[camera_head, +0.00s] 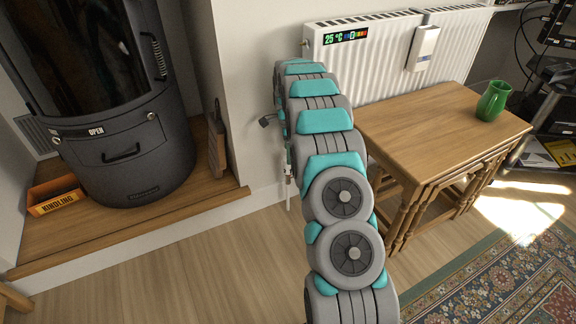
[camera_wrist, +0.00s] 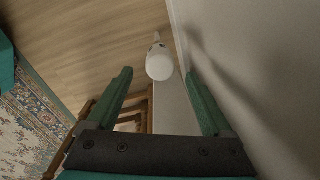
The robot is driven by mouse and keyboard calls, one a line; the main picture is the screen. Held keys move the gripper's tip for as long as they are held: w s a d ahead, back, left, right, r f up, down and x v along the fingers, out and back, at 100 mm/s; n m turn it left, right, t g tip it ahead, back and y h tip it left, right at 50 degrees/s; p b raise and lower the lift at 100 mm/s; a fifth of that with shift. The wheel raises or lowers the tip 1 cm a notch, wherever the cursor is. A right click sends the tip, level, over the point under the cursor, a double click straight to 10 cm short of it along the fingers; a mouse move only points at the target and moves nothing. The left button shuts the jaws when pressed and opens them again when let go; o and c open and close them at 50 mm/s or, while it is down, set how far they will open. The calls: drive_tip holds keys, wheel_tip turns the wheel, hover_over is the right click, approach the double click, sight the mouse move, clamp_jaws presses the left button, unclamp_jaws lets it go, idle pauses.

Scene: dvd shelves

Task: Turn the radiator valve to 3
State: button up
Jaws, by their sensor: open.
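The white radiator (camera_head: 385,62) is on the wall, with its left end behind my arm in the head view. My gripper (camera_wrist: 158,76) is open and empty above the knob. The knob appears between the two green fingertips, with a gap on each side. I cannot tell how far below the tips it is. In the head view my arm hides the knob and most of the gripper.
The wall (camera_wrist: 250,60) runs close along the right finger. A wooden nest of tables (camera_head: 440,125) with a green mug (camera_head: 493,101) stands before the radiator. A black stove (camera_head: 120,110) stands on a raised hearth at left. The floor (camera_head: 190,270) in front is clear.

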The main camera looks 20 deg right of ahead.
wheel_tip(320, 180, down, 7)
drive_tip(key=shift+w+f, duration=0.15)
idle(0.4)
clamp_jaws()
idle(0.5)
